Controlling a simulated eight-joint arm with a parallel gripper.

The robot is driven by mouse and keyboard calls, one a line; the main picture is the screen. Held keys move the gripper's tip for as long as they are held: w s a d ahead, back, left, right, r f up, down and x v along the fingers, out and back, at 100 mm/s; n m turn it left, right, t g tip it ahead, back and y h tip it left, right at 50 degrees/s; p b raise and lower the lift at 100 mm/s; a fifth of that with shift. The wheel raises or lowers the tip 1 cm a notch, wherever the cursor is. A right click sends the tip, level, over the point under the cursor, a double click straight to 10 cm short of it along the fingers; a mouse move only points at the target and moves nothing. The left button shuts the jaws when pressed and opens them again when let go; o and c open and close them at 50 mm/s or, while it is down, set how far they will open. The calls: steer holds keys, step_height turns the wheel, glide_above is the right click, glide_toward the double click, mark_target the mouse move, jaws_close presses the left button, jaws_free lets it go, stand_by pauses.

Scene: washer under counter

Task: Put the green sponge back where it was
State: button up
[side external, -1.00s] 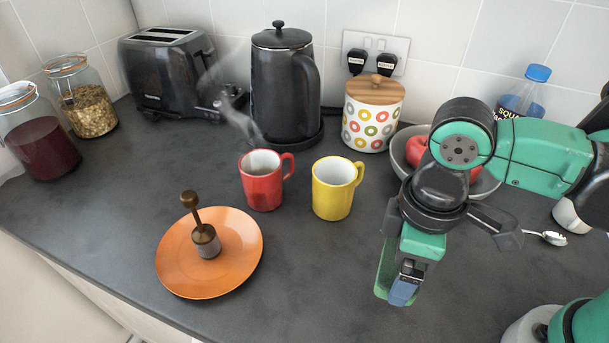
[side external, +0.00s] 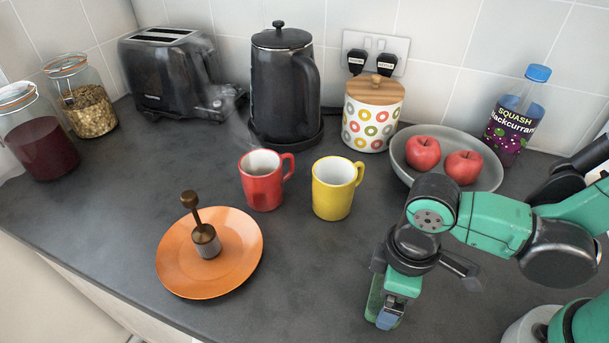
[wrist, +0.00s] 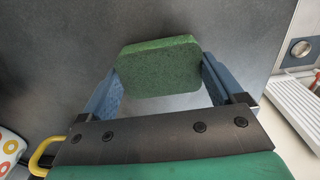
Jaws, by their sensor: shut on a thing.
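The green sponge (wrist: 160,67) is held between the two blue fingers of my gripper (wrist: 161,74) in the wrist view. In the side external view my gripper (side external: 386,318) points down at the lower right, over the dark counter near its front. The sponge (side external: 374,298) shows there as a green strip beside the fingers, mostly hidden by my gripper. I cannot tell whether the sponge touches the counter.
A yellow mug (side external: 334,190) and a red mug (side external: 262,182) stand behind and left of my gripper. An orange plate (side external: 175,262) holds a brown-handled metal tool (side external: 206,240). A bowl (side external: 487,184) with two apples and a squash bottle (side external: 515,115) stand behind my arm. The front middle counter is clear.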

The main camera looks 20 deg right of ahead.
steer(key=o, duration=0.9)
steer(key=shift+f, duration=0.15)
steer(key=shift+o, duration=0.2)
step_height(320, 180, up, 12)
steer(key=w+d+m+t, duration=0.3)
steer(key=w+d+m, duration=0.1)
steer(key=d, duration=0.3)
steer(key=w+d+m+t, duration=0.4)
steer(key=d+m, duration=0.1)
steer(key=d, duration=0.1)
steer(key=shift+d+r, duration=0.3)
steer(key=shift+d, duration=0.1)
